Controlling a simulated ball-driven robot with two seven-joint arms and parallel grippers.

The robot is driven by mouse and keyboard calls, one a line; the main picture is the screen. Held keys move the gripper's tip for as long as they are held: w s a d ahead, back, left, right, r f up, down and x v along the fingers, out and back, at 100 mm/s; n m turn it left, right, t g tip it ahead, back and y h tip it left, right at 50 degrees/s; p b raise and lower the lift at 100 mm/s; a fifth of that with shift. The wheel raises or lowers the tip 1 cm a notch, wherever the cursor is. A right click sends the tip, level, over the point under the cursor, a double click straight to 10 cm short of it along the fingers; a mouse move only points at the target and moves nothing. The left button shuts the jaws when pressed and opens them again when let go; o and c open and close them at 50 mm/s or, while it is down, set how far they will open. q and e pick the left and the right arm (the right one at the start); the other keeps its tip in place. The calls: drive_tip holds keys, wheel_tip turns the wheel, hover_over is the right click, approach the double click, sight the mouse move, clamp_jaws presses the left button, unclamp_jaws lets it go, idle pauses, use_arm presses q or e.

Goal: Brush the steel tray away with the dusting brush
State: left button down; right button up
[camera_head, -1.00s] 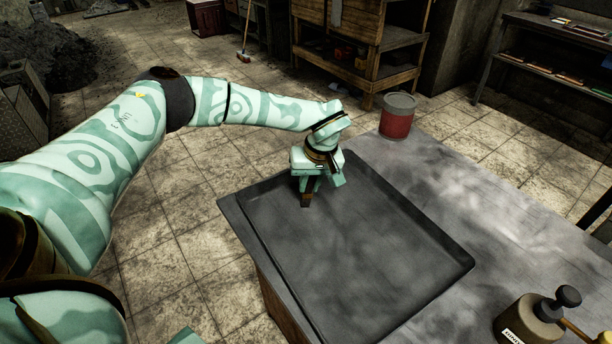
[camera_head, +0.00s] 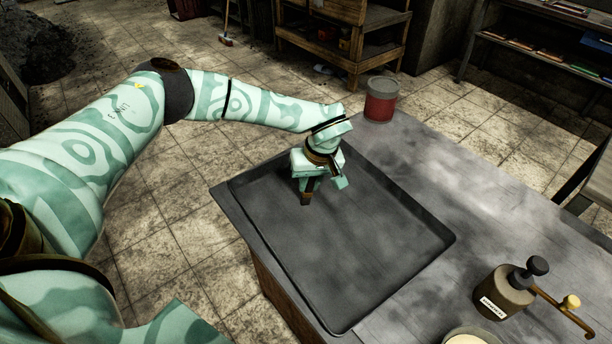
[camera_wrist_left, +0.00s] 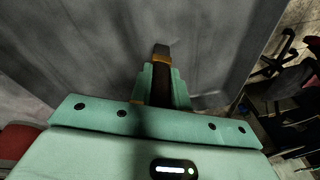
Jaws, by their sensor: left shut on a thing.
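The steel tray (camera_head: 370,260) is a dark, shallow, wide tray lying on the workbench. My left gripper (camera_head: 307,188) is over the far left part of the tray, pointing down. It is shut on the dusting brush (camera_head: 306,198), whose dark brown lower part shows below the fingers. In the left wrist view the brush (camera_wrist_left: 161,75) sticks out between the fingers, with a brass-coloured band and a dark grey end. I cannot tell whether its tip touches the tray floor. My right gripper is not in view.
A red and grey can (camera_head: 381,100) stands on the bench beyond the tray. A dark labelled bottle (camera_head: 507,292) and a brass tool with a knob (camera_head: 560,318) are at the near right. A pale-filled bowl (camera_head: 470,338) is at the bottom edge. The bench right of the tray is mostly clear.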

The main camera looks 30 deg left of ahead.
use_arm(q)
drive_tip(key=shift+s+d+p, duration=0.45)
drive_tip(key=shift+d, duration=0.4)
drive_tip(key=shift+s+d+p, duration=0.5)
drive_tip(key=shift+d, duration=0.35)
drive_tip(key=shift+s+d+p, duration=0.45)
drive_tip(key=shift+d, duration=0.4)
drive_tip(key=shift+w+a+b, duration=0.15)
drive_tip(key=shift+w+a, duration=0.35)
drive_tip(key=shift+a, duration=0.45)
drive_tip(key=shift+w+a+b, duration=0.1)
drive_tip(key=shift+w+a, duration=0.45)
drive_tip(key=shift+a, duration=0.45)
drive_tip(key=shift+w+a+b, duration=0.15)
drive_tip(key=shift+w+a, duration=0.35)
drive_tip(key=shift+a, duration=0.45)
drive_tip(key=shift+w+a+b, duration=0.25)
drive_tip(key=shift+w+a, duration=0.25)
drive_tip(key=shift+a, duration=0.45)
drive_tip(key=shift+w+a+b, duration=0.3)
drive_tip(key=shift+w+a, duration=0.15)
drive_tip(key=shift+a, duration=0.45)
drive_tip(key=shift+w+a+b, duration=0.25)
drive_tip(key=shift+w+a, duration=0.25)
drive_tip(key=shift+a, duration=0.45)
drive_tip(key=a+p+v, duration=0.1)
drive_tip(key=p+v, duration=0.5)
drive_tip(key=v, duration=0.2)
drive_tip(key=shift+a, duration=0.35)
